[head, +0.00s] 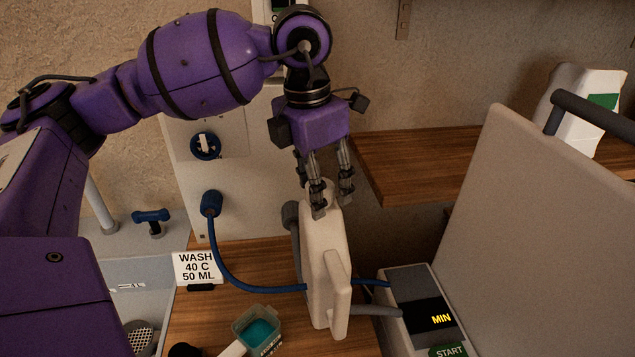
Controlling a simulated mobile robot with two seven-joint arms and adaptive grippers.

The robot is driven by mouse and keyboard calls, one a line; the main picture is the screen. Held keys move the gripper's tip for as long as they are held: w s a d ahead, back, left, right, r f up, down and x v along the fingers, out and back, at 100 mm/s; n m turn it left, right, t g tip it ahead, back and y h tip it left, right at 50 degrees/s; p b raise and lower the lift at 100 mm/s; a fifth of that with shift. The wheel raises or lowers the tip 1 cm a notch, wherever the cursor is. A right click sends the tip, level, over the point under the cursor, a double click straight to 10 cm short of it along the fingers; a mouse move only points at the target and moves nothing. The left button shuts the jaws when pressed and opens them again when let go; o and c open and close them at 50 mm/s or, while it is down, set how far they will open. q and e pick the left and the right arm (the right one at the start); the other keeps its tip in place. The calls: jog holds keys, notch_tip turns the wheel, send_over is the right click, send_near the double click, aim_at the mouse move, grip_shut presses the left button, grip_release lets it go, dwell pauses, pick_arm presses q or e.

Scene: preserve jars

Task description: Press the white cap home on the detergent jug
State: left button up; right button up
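The detergent jug, as I take it, is a cream, narrow upright container (318,255) with a raised handle-like part on its near side, on the wooden counter in the head view. My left gripper (327,197) points straight down at its top from above. Its fingers are spread apart around the top of the jug. A pale patch shows between the fingers, but I cannot tell whether it is the white cap or the jug's neck. The fingers hide most of this spot, so the cap's seating and any grip on it are unclear. My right gripper is out of view.
A cup of blue-green liquid (259,334) stands on the counter (215,320) left of the jug. A blue hose (240,284) runs behind the jug. A control box (425,300) reading MIN and a large raised grey panel (545,210) crowd the right. A white container (580,105) stands upper right.

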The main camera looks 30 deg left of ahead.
pick_arm(q)
jog(key=shift+r, duration=0.1)
notch_tip(320, 180, up, 12)
jog(key=s, duration=0.1)
jog(key=shift+s+a, duration=0.15)
jog(key=shift+a, duration=0.05)
dwell(0.3)
dwell(0.4)
